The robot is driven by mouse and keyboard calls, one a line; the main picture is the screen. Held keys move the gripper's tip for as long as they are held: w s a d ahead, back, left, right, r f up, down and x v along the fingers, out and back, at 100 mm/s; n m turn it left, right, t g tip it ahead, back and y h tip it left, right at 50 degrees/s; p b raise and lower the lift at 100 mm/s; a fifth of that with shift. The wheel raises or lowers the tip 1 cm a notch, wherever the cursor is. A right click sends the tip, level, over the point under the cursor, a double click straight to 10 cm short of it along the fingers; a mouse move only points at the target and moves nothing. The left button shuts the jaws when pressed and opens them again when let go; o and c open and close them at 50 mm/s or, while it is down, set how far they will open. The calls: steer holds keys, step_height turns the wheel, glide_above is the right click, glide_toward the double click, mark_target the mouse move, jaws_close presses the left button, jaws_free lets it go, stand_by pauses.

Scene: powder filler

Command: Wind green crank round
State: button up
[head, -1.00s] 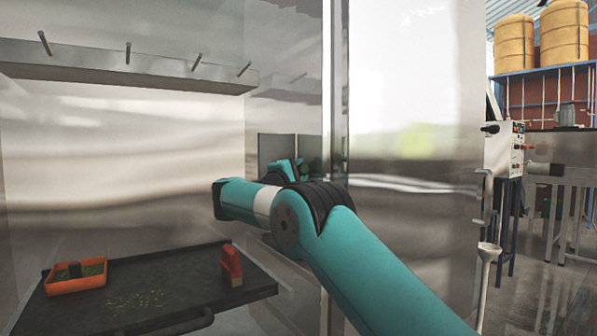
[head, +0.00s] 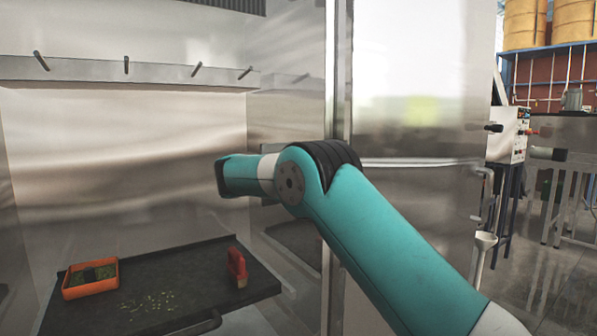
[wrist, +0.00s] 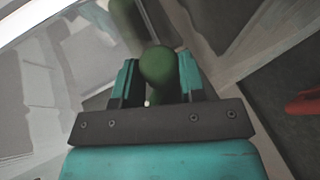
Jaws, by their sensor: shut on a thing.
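In the wrist view a green rounded knob (wrist: 158,66), which looks like part of the green crank, sits between the two fingers of my gripper (wrist: 157,80). The gripper is shut on it. A second green rounded part (wrist: 124,15) shows beyond the knob at the top of the wrist view. The rest of the crank is hidden behind the gripper. In the head view my teal arm crosses in front of the steel cabinet, and neither the fingers nor the crank can be seen.
A dark tray (head: 205,262) at lower left holds an orange box (head: 90,289), a red block-like tool (head: 236,266) and scattered grains. A steel panel (head: 420,80) stands behind my arm. A rail with several pegs (head: 90,70) runs above the tray.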

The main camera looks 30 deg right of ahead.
steer(key=a+m+y+p, duration=0.1)
steer(key=y+p, duration=0.3)
steer(key=y, duration=0.1)
steer(key=a+r+m+g+y+p, duration=0.1)
steer(key=a+y+p, duration=0.1)
steer(key=y+p, duration=0.3)
steer(key=a+m+y+p, duration=0.1)
steer(key=m+y+p, duration=0.1)
steer(key=y+p, duration=0.2)
steer(key=shift+a+r+g+y+p, duration=0.2)
steer(key=shift+g+y+p, duration=0.1)
steer(key=shift+y, duration=0.7)
steer(key=shift+f, duration=0.1)
steer(key=o, duration=0.6)
steer(key=shift+a, duration=0.1)
steer(key=shift+f, duration=0.15)
